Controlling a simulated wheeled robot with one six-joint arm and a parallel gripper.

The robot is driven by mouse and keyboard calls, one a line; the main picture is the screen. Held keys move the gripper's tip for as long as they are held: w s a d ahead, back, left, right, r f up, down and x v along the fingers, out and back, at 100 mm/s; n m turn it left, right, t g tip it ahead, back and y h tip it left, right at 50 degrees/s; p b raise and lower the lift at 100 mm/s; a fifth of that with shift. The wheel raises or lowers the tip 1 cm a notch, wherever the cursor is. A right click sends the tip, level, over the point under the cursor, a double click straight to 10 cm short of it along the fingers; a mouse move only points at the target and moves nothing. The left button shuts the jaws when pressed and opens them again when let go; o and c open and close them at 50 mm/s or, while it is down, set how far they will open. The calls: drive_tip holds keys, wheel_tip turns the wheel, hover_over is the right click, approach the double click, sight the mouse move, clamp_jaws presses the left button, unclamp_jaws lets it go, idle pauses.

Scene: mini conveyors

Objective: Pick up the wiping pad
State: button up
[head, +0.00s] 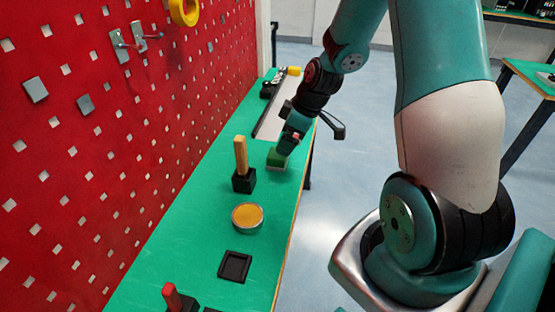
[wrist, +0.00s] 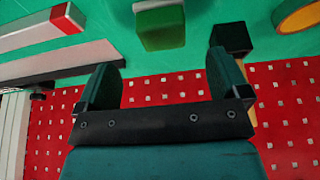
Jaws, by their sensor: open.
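The wiping pad appears to be a small green block with a pale lower edge (head: 277,161), resting on the green bench top. In the wrist view the pad (wrist: 162,27) lies beyond my fingertips, roughly centred between them. My gripper (head: 287,144) is just above the pad in the head view and partly hides it. In the wrist view my gripper (wrist: 163,70) has its two teal fingers spread wide, with nothing between them. I cannot tell the exact gap between fingertips and pad.
A wooden handle (head: 241,153) stands in a black block (head: 244,181) left of the pad. Nearer are an orange-filled round tin (head: 247,216), a black square tray (head: 235,265) and a red-handled item (head: 171,295). A conveyor (head: 272,122) lies beyond. A red pegboard (head: 150,120) borders the bench's left.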

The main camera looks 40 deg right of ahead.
sight(277, 156)
drive_tip(key=x, duration=0.7)
drive_tip(key=shift+a+f, duration=0.2)
drive_tip(key=shift+f, duration=0.1)
drive_tip(key=shift+c, duration=0.4)
drive_tip(key=c, duration=1)
